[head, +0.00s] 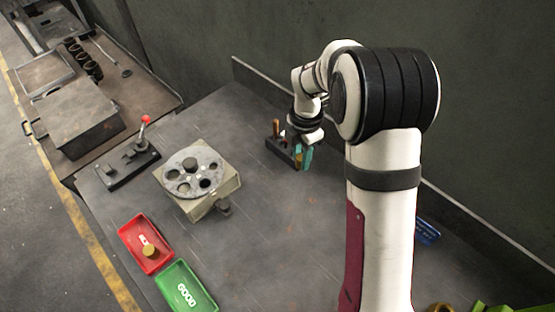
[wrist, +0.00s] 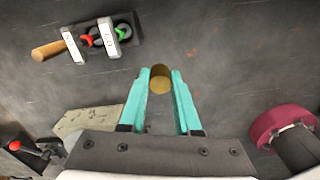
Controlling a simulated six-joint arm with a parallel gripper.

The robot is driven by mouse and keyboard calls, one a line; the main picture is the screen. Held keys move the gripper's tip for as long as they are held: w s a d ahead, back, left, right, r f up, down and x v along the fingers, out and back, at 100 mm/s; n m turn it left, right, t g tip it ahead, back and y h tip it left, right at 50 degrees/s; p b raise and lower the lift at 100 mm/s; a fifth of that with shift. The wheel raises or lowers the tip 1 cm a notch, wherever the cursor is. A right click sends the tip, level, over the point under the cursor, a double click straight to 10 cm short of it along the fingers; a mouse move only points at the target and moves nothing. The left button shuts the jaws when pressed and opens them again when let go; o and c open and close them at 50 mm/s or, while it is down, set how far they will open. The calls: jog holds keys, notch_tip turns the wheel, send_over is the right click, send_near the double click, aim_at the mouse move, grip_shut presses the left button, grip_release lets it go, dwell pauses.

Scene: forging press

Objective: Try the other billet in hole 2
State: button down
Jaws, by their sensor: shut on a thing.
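My gripper (wrist: 160,82) has its teal fingers closed on a short brass-coloured cylinder, a billet (wrist: 160,79), at the fingertips in the wrist view. A round grey plate (head: 179,161) with several holes tops the block. I cannot read hole numbers, so hole 2 is not identifiable. Another brass billet (head: 150,251) stands in the red tray (head: 128,234). The wrist view shows only part of the block (wrist: 85,122), at lower left.
A green tray (head: 176,274) marked GOOD lies beside the red one. A red-knobbed lever (head: 146,120) stands left of the block. Table between block and rack is clear.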

jog(key=d+r, duration=0.2)
jog(key=n, duration=0.6)
send_over(202, 176)
jog(key=s+d, duration=0.1)
jog(key=s, duration=0.1)
jog(key=shift+s+d+f, duration=0.15)
jog(key=shift+f, duration=1)
jog(key=shift+f, duration=0.75)
jog(key=c, duration=0.5)
grip_release()
jog(key=shift+c, duration=0.2)
jog(key=shift+r, duration=0.1)
notch_tip(202, 176, up, 10)
